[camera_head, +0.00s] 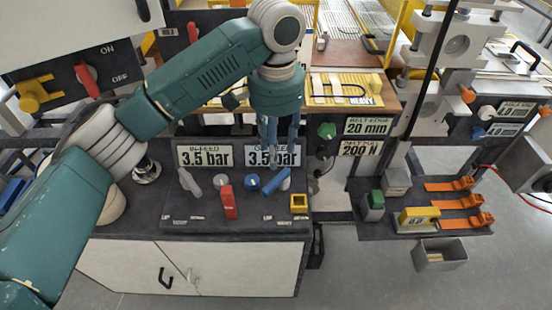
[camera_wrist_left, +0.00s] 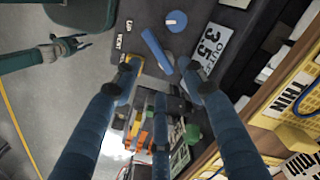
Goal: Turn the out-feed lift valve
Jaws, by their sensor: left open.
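A long blue lever handle (camera_head: 276,182) sits on the dark panel below the right-hand 3.5 bar display (camera_head: 272,156); it lies slanted. The wrist view shows the blue lever (camera_wrist_left: 157,52) beyond my fingertips. My left gripper (camera_head: 278,145) points down in front of that display, above the lever. Its blue fingers (camera_wrist_left: 163,82) are spread, with nothing between them; they look apart from the lever. A round blue knob (camera_head: 252,182) sits just left of the lever. My right gripper (camera_wrist_left: 72,45) shows small in the left wrist view.
A red lever (camera_head: 229,201), a grey lever (camera_head: 189,182) and a yellow square piece (camera_head: 299,203) share the panel. A green knob (camera_head: 327,130) and display boxes stand to the right. Orange clamps (camera_head: 460,203) lie farther right. The floor in front is clear.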

